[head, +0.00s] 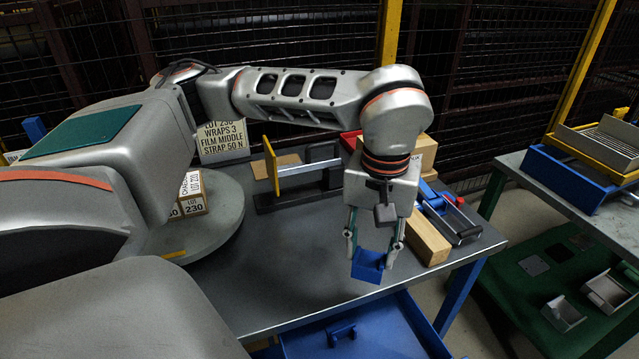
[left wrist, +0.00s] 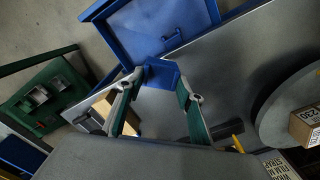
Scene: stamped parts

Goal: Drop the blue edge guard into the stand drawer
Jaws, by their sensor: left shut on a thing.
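My left gripper (head: 373,243) is shut on the blue edge guard (head: 368,267), an angled blue piece held between its fingertips near the table's front edge. In the left wrist view the blue edge guard (left wrist: 161,73) sits between the fingertips of the left gripper (left wrist: 156,88). The blue stand drawer (head: 399,325) is pulled open below the table's front edge, with a blue handle-like piece (head: 341,333) showing at it. The drawer (left wrist: 160,27) also shows beyond the guard in the left wrist view. My right gripper is in neither view.
The grey table (head: 299,240) has clear room at its middle front. A turntable (head: 215,222) with a labelled box (head: 192,194) stands left. A wooden block (head: 427,238) and a clamp-like tool (head: 455,215) lie right. A second bench (head: 535,180) stands far right.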

